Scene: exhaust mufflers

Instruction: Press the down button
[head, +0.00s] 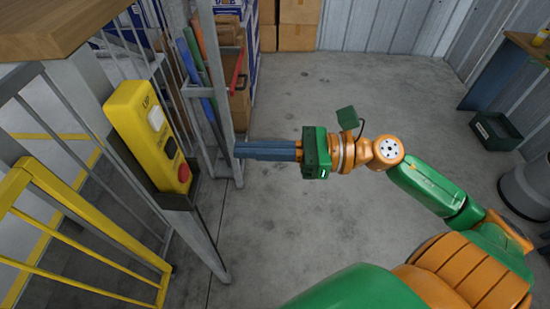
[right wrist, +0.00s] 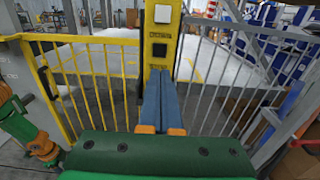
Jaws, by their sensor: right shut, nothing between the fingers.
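A yellow control box (head: 140,118) is mounted on a grey post at the left of the head view. It carries a white button (head: 155,118) at the top, a black button (head: 171,147) in the middle and a red button (head: 184,173) at the bottom. My right gripper (head: 237,149) is shut and empty, its blue fingers pointing left at the box, with a gap between. In the right wrist view, the white button (right wrist: 162,14) and black button (right wrist: 159,50) show above the fingertips (right wrist: 161,72). The red button is hidden there. My left gripper is not in view.
A yellow railing (head: 90,228) stands below the box at the left. A grey barred gate (head: 218,75) stands just behind the fingertips in the head view. A wooden top (head: 60,25) overhangs at upper left. The concrete floor (head: 290,220) is open.

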